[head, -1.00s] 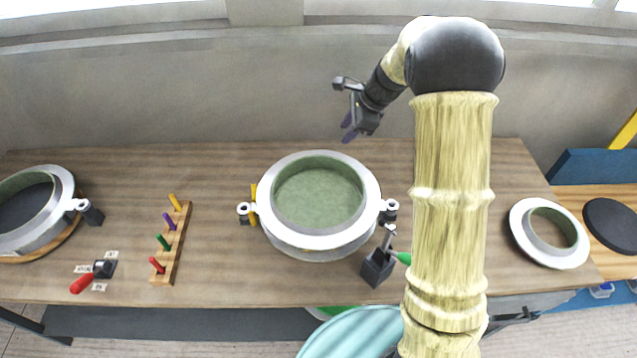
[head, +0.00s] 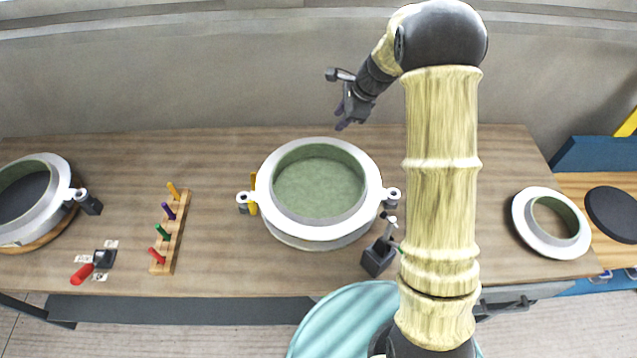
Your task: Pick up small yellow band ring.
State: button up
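A small yellow piece (head: 253,181) shows at the left side of the middle ring mould, partly hidden by the mould's left lug. I cannot tell whether it is a full band ring. The mould (head: 266,205) is a grey-white ring with a green inside, lying on the wooden bench. My gripper (head: 341,121) is in the air, above and right of the mould in the picture, away from the yellow piece. Its dark fingers are small and seen at an angle, so their opening is unclear. No held object shows.
A wooden rack (head: 170,250) with coloured pegs, one yellow, stands left of the mould. A red-handled switch (head: 85,271) and another ring mould (head: 62,180) are further left. A dark lever box (head: 378,259) stands near my arm. A pale ring (head: 522,220) lies right.

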jog(key=p, duration=0.2)
send_over(320, 145)
jog(key=d, duration=0.2)
notch_tip(320, 145, down, 7)
jog(key=shift+s+d+f, duration=0.2)
jog(key=shift+s, duration=0.05)
jog(key=x, duration=0.1)
jog(key=p+x, duration=0.2)
jog(key=x, duration=0.1)
jog(key=shift+s+a, duration=0.1)
jog(key=shift+s, duration=0.2)
jog(key=shift+w+a+f, duration=0.15)
jog(key=shift+a+f, duration=0.05)
jog(key=shift+f, duration=0.35)
grip_shut()
jog(key=shift+r, duration=0.1)
dwell(0.6)
